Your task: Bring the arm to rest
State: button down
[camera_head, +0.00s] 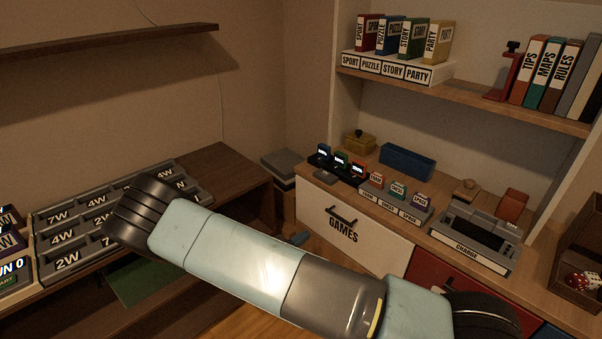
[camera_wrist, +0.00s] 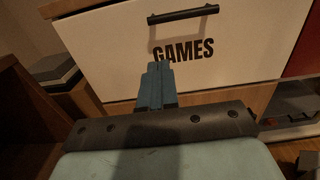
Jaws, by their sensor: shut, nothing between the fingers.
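My gripper (camera_wrist: 158,68) shows in the wrist view with its two fingers together and nothing between them. It points toward the white drawer front marked GAMES (camera_wrist: 215,60), below the drawer's dark handle (camera_wrist: 183,14). I cannot tell whether the fingertips touch the front. In the head view my arm (camera_head: 250,262) stretches across the lower middle, in front of the shelves. The drawer looks shut.
A grey sorting tray (camera_head: 100,212) marked 2W, 4W and 7W lies on the left bench, partly behind my arm. Small cartridges, a blue box (camera_head: 407,161) and a CHARGE dock (camera_head: 474,242) stand on the right counter. A dark box with dice (camera_head: 583,281) is at far right.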

jog(key=s+d+r+m+g+y, duration=0.2)
jog(key=s+d+r+m+g, duration=0.25)
jog(key=r, duration=0.45)
jog(key=s+d+r+m+g+y, duration=0.1)
jog(key=d+r+m+g+y, duration=0.25)
jog(key=d+r+m, duration=0.5)
jog(key=s+d+r+m+g+y, duration=0.1)
jog(key=s+d+r+m+g, duration=0.2)
jog(key=r, duration=0.8)
jog(key=s+d+r+m+t+y, duration=0.2)
jog(key=s+r+m, duration=0.3)
jog(key=s+r, duration=0.4)
jog(key=s+d+r+m+t+y, duration=0.2)
jog(key=s+r+m+y, duration=0.3)
jog(key=s+r, duration=0.5)
jog(key=shift+d+t, duration=0.15)
jog(key=shift+t, duration=0.15)
jog(key=shift+s, duration=0.1)
